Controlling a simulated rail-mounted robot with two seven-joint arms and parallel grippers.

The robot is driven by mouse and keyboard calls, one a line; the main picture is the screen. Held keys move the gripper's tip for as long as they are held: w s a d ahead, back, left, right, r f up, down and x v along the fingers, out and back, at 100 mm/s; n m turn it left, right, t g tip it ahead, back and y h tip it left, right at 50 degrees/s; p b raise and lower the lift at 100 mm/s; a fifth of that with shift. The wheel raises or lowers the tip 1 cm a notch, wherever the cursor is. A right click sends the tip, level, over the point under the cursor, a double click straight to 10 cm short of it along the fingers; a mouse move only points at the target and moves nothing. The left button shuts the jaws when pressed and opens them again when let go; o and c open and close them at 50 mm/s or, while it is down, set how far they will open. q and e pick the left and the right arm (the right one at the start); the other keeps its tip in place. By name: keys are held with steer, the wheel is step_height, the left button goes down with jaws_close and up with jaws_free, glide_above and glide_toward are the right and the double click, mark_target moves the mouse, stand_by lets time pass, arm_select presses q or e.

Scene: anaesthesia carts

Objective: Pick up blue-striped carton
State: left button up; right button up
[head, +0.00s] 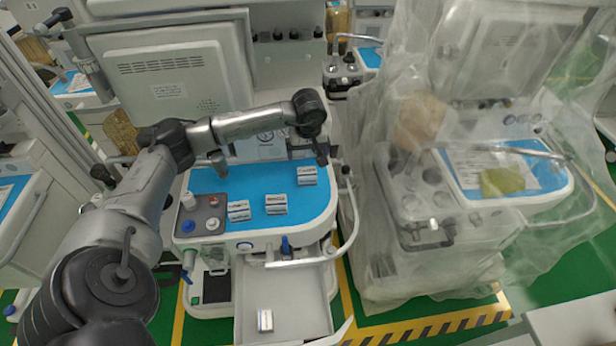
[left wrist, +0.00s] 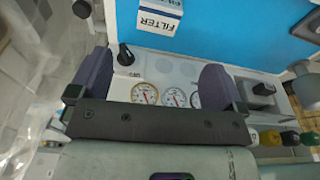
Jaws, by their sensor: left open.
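Several small white cartons with dark print show in the head view. One carton (head: 307,175) lies at the back right of the blue cart top, another (head: 276,203) near the middle, and one or two close together (head: 238,210) at the left. One more carton (head: 265,320) lies in the open drawer. The stripe colours are too small to tell apart. My left gripper (head: 321,152) is above the back right of the top, near the back right carton. In the left wrist view its fingers (left wrist: 156,66) are apart and empty; a white carton marked FILTER (left wrist: 160,14) lies beyond them.
The blue cart top (head: 208,180) has a grey panel with knobs (head: 205,212) at its left. An open drawer (head: 300,295) juts out below. A rail (head: 345,235) curves along the right side. A plastic-draped cart (head: 430,230) stands at right. Gauges (left wrist: 172,96) show between the fingers.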

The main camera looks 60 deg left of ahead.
mark_target(307, 172)
arm_select(q)
steer(key=shift+m, duration=0.3)
steer(key=f, duration=0.5)
steer(key=a+f, duration=0.1)
steer(key=f, duration=0.1)
steer(key=shift+w+f+b, duration=0.25)
steer(key=shift+w+b, duration=0.05)
steer(key=shift+b, duration=0.1)
steer(key=shift+w+a+f+b, duration=0.1)
steer(key=shift+a+f, duration=0.1)
steer(key=shift+f, duration=0.8)
steer(key=shift+w+a+f+b, duration=0.1)
steer(key=shift+a+f, duration=0.05)
steer(key=shift+f, duration=0.9)
steer(key=shift+w+a+f+b, duration=0.1)
steer(key=shift+a+f, duration=0.1)
steer(key=shift+f, duration=0.8)
steer(key=c, duration=1)
